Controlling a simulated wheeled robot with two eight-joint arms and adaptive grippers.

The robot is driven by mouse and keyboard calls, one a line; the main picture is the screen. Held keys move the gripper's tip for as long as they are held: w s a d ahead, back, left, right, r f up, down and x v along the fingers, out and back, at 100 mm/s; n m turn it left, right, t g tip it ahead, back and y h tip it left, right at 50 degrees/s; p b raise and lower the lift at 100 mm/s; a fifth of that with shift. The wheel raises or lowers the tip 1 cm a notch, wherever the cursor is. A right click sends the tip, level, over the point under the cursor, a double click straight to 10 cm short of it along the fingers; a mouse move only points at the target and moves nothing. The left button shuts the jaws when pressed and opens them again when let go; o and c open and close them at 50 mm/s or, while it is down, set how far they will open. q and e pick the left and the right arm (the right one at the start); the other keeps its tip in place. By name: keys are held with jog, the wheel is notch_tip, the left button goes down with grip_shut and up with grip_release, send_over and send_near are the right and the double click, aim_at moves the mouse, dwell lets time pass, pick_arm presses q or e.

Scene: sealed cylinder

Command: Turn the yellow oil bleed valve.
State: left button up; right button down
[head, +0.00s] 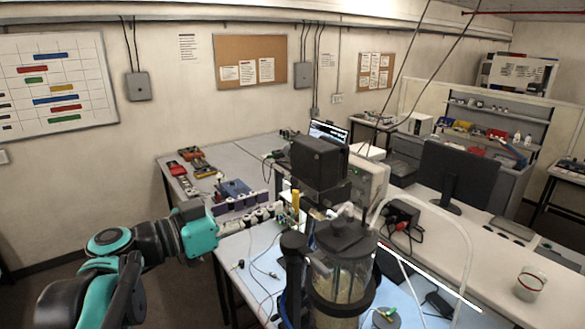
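A clear sealed cylinder (342,280) with a black lid stands on the light blue worktop in the lower middle of the head view. A small upright yellow part (295,200), which may be the oil bleed valve, shows behind it and to its left, close to a dark box. Its handle shape is too small to make out. My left gripper (205,230) is at the end of the teal and black arm, left of the yellow part and well apart from it. Its fingertips cannot be made out clearly, and I see nothing held. My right gripper is not in view.
A dark box (318,162) stands behind the cylinder, next to a beige instrument (368,182). Clear tubing (466,250) arches to the right. Cables lie on the worktop left of the cylinder. A glass jar (530,284) and a monitor (458,173) stand on the right bench.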

aim_at(293, 194)
pick_arm(q)
jog(key=p+x, duration=0.1)
jog(key=x, duration=0.6)
jog(key=shift+d+r, duration=0.15)
jog(key=shift+d, duration=0.2)
jog(key=shift+s, duration=0.1)
grip_shut()
